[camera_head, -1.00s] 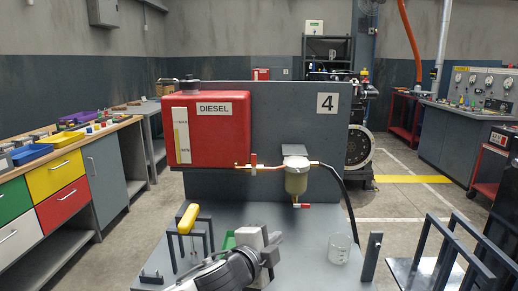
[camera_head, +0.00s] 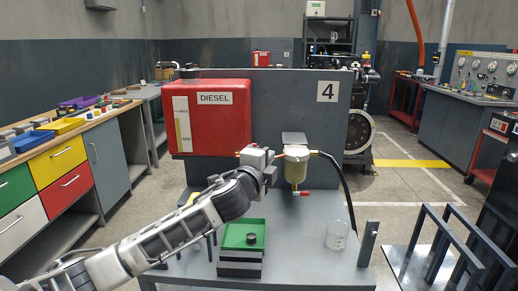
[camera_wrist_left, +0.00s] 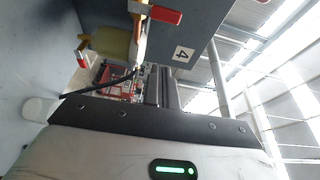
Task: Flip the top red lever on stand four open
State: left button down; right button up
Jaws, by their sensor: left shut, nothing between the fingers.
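Stand four (camera_head: 285,105) is a grey upright panel with a "4" label (camera_head: 327,92), which also shows in the left wrist view (camera_wrist_left: 183,53). A filter with a yellowish bowl (camera_head: 297,172) hangs on its front. The top red lever (camera_wrist_left: 165,15) shows in the left wrist view; in the head view my left gripper hides it. A lower red lever (camera_head: 303,192) sits under the bowl and shows in the wrist view (camera_wrist_left: 83,60). My left gripper (camera_head: 270,174) is shut and empty, close in front of the fuel pipe left of the filter. My right gripper is out of view.
A red diesel tank (camera_head: 210,117) is on the panel's left. A green-topped tray (camera_head: 243,235) and a glass beaker (camera_head: 337,236) stand on the bench (camera_head: 300,262). A short post (camera_head: 368,243) is at the bench's right. A black hose (camera_head: 343,185) runs down from the filter.

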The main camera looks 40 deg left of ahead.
pick_arm(q)
jog(key=w+a, duration=0.1)
jog(key=w+a+p, duration=0.1)
jog(key=a, duration=0.2)
jog(key=shift+w+a+p, duration=0.2)
jog(key=shift+w+p, duration=0.15)
jog(key=shift+w, duration=0.05)
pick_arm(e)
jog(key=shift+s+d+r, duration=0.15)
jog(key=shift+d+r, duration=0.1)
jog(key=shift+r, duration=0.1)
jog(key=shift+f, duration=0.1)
